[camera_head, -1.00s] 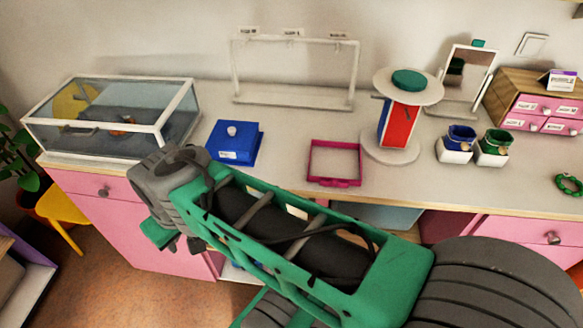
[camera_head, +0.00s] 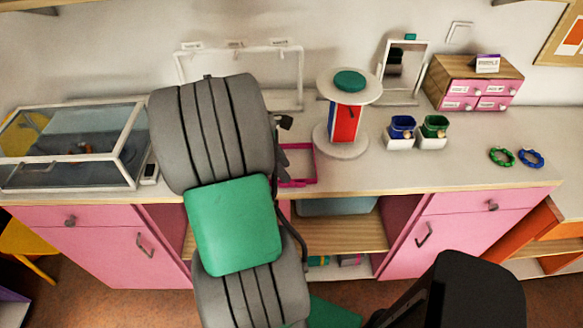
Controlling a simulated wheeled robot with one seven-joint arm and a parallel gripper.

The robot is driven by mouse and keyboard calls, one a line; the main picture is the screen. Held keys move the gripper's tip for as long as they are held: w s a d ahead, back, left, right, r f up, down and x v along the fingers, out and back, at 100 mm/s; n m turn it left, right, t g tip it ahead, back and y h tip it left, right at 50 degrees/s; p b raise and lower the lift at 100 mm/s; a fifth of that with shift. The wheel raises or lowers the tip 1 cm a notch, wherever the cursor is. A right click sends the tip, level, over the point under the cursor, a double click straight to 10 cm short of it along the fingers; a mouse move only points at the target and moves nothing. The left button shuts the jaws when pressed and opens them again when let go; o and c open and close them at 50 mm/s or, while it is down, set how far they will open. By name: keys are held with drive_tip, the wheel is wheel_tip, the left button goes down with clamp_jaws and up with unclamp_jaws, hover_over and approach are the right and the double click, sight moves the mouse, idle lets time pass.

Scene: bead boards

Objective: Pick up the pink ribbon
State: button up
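I cannot make out a pink ribbon in the head view. A magenta square frame or shallow tray (camera_head: 314,165) lies near the counter's front edge, its left part hidden behind my arm. My gripper (camera_head: 284,152) shows only as a dark sliver past the right side of my arm, beside the tray's left side. Its fingers are mostly hidden, so I cannot tell whether it is open or holds anything.
A glass case (camera_head: 70,178) stands at left, a white rack (camera_head: 290,48) behind my arm. Right of the tray are a round stand (camera_head: 342,152), mirror (camera_head: 404,72), two cups (camera_head: 402,128), a drawer box (camera_head: 472,70) and bracelets (camera_head: 502,157). The right front counter is clear.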

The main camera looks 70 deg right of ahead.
sight(293, 181)
drive_tip(key=x, duration=0.5)
drive_tip(key=shift+f+p, duration=0.1)
drive_tip(key=shift+p, duration=0.2)
drive_tip(key=shift+c, duration=0.6)
clamp_jaws()
